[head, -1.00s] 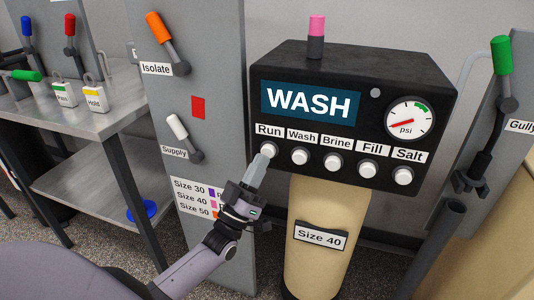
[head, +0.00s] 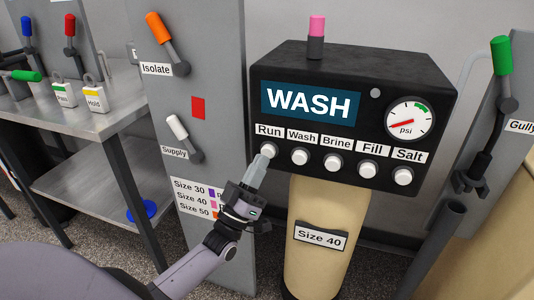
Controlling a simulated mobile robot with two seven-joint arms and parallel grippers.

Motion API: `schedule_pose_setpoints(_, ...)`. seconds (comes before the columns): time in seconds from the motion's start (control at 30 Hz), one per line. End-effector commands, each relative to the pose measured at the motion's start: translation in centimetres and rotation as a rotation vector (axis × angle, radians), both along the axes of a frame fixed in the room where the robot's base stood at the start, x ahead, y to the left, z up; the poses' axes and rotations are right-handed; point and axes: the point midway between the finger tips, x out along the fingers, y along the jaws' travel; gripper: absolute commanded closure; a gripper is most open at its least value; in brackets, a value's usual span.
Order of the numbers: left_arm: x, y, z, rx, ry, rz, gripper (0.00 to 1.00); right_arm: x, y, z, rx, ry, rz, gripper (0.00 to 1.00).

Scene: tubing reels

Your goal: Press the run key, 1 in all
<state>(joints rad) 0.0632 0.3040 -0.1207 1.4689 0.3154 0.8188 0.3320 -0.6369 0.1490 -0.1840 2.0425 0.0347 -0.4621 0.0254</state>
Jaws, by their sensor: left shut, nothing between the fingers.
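The run key (head: 268,149) is a round white button under the "Run" label, at the left end of a row of keys on the black control box (head: 410,75). The box's blue display (head: 311,101) reads "WASH". My left gripper (head: 262,160) is shut and empty. Its fingertips are at the lower left of the run key and overlap its edge in the picture. I cannot tell whether they touch it or how far in the key is. My right gripper is not in view.
The Wash key (head: 300,157) is just right of the run key, with more white keys beyond. A grey panel to the left carries an orange Isolate lever (head: 157,27) and a white Supply lever (head: 178,128). A tan column (head: 322,210) stands under the box.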

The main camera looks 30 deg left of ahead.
Motion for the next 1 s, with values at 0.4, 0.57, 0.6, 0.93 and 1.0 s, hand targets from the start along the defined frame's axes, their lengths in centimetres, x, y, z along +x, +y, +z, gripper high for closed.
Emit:
schedule_pose_setpoints(0.4, 0.01, 0.0, 0.01, 0.0, 0.0, 0.0, 1.0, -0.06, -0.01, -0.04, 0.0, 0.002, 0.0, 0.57)
schedule_pose_setpoints(0.57, 0.13, 0.04, -0.03, 0.0, -0.001, 0.0, 1.0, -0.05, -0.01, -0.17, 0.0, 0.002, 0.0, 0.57)
schedule_pose_setpoints(0.6, 0.24, 0.06, -0.05, 0.0, -0.001, 0.0, 1.0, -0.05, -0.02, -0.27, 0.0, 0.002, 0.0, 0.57)
schedule_pose_setpoints(0.93, 0.84, 0.21, -0.01, 0.0, 0.0, 0.0, 1.0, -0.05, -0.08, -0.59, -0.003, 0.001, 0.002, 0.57)
schedule_pose_setpoints(1.0, 0.84, 0.22, 0.0, 0.0, 0.0, 0.0, 1.0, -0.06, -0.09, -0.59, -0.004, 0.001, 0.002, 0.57)
